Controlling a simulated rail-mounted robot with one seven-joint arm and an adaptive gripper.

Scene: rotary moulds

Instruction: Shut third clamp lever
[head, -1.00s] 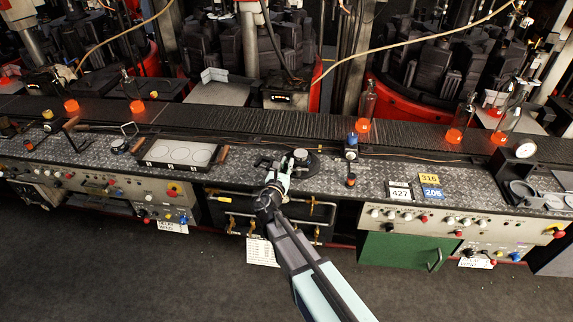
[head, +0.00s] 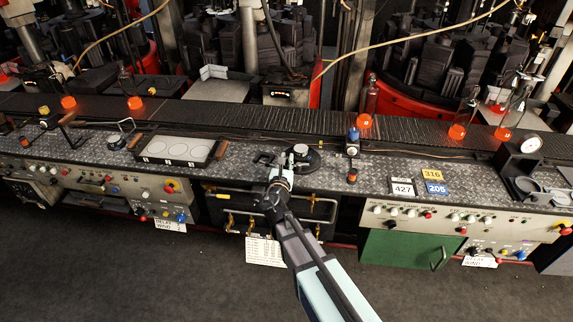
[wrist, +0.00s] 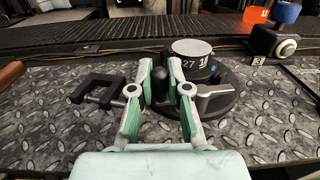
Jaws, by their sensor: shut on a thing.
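A round black fixture (wrist: 222,108) stands on the checkered metal bench, with a numbered cylinder (wrist: 192,60) on it. It also shows in the head view (head: 313,163). My gripper (wrist: 162,84) is at its left side, with its two pale green fingers on either side of a black upright knob (wrist: 160,88). The fingers are shut on this knob; its lower part is hard to make out between them. A silver lever (wrist: 213,91) lies beside the right finger, pointing right. In the head view my gripper (head: 284,168) hides part of the fixture's left side. I cannot tell which lever is third.
A black C-shaped clamp (wrist: 97,92) lies left of my gripper. A framed tray (head: 178,150) is farther left. A blue-topped post (head: 352,142) stands right of the fixture. A dark conveyor (head: 240,118) with glowing bottles runs behind.

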